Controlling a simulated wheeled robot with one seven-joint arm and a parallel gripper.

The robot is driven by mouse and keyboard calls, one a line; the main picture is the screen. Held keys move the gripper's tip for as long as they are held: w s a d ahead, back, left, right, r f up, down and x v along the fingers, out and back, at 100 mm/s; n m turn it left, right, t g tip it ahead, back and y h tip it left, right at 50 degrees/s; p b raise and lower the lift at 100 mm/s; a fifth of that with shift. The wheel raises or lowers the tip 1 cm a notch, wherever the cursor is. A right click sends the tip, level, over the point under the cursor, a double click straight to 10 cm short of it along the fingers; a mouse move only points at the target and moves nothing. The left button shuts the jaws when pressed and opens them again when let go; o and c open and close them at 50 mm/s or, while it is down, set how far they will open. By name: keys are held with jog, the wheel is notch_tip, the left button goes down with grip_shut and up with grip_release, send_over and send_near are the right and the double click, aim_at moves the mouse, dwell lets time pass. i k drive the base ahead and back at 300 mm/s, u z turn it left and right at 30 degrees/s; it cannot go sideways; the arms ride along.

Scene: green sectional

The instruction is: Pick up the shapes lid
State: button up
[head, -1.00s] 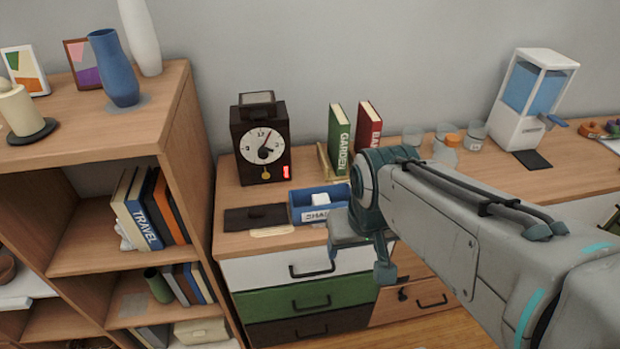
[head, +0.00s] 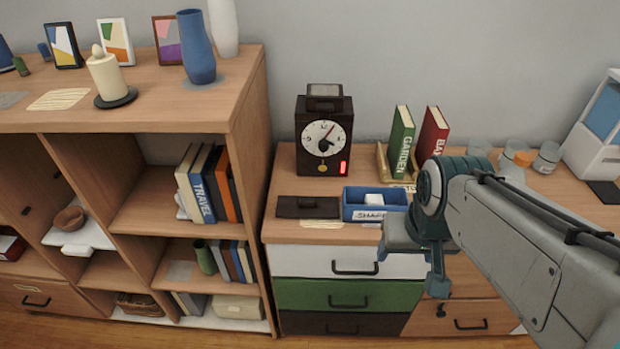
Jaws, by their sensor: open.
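A flat dark brown lid (head: 296,208) with a small raised grip lies on the dresser top, left of a blue box. The blue box (head: 376,213) has a partly hidden label starting "SHAP" and a white piece inside; its top is uncovered. My gripper (head: 412,265) is open and shows no object between its fingers. In the picture it is right of and lower than the lid, in front of the dresser's front edge. My arm hides part of the dresser top and drawers on the right.
A dark clock (head: 323,137) stands behind the lid. Upright books (head: 402,143) stand behind the box, with glass jars (head: 547,158) farther right. A tall shelf unit (head: 250,130) rises left of the dresser (head: 290,262). A pale striped patch lies in front of the lid.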

aim_at(327, 207)
jog(key=z, duration=2.45)
jog(key=k, duration=1.4)
jog(key=u, duration=1.85)
jog(key=i, duration=1)
